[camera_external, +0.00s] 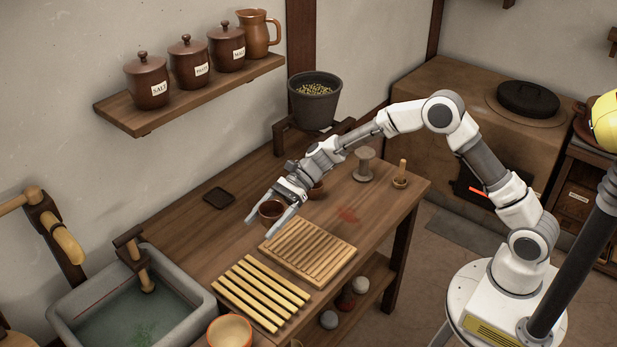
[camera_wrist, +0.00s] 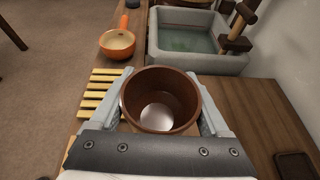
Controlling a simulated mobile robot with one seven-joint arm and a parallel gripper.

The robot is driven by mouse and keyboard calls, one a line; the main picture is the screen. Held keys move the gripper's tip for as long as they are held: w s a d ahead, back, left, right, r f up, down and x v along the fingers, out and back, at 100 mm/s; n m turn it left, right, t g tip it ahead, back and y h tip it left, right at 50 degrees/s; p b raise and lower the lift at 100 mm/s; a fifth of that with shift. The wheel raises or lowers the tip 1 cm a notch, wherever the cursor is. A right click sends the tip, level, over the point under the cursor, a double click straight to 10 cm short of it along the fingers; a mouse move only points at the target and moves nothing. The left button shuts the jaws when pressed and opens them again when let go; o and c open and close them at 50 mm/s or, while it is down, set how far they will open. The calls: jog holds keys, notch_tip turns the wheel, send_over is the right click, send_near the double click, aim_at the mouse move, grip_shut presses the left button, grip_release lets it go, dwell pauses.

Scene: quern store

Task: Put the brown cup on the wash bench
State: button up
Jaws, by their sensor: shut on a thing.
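The brown cup (camera_external: 271,211) is between the fingers of my gripper (camera_external: 271,215), which is shut on it. In the wrist view the cup (camera_wrist: 160,122) looks upright and open at the top, with a pale patch at its bottom. I cannot tell how far it is above the wood. A long wooden bench (camera_external: 190,236) runs below my gripper to a grey stone basin (camera_external: 197,292) of water at its left. The basin also shows in the wrist view (camera_wrist: 200,64). I cannot tell for certain which part is called the wash bench.
A slatted rack (camera_external: 262,292) and a ridged board (camera_external: 308,250) lie at the bench's front. An orange pan (camera_external: 230,331) is near the basin. Another brown cup (camera_external: 317,190) stands behind my gripper. A dark square dish (camera_external: 219,197) lies near the wall. Bare wood surrounds the dish.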

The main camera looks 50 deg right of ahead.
jog(key=s+d+f+m+t+h+b, duration=0.1)
jog(key=s+d+m+t, duration=0.15)
jog(key=d, duration=1.05)
jog(key=s+d+f+m+t+h+b, duration=0.1)
jog(key=s+d+m+t+h, duration=0.15)
jog(key=d, duration=1.05)
jog(key=s+d+m+t+b, duration=0.1)
jog(key=d+m+t, duration=0.25)
jog(key=d, duration=1.05)
jog(key=b, duration=0.3)
send_over(336, 208)
notch_tip(336, 208, down, 7)
jog(key=shift+d+f+b, duration=0.1)
jog(key=shift+f+b, duration=0.9)
jog(key=shift+f, duration=0.9)
jog(key=shift+f, duration=0.2)
jog(key=o, duration=1.3)
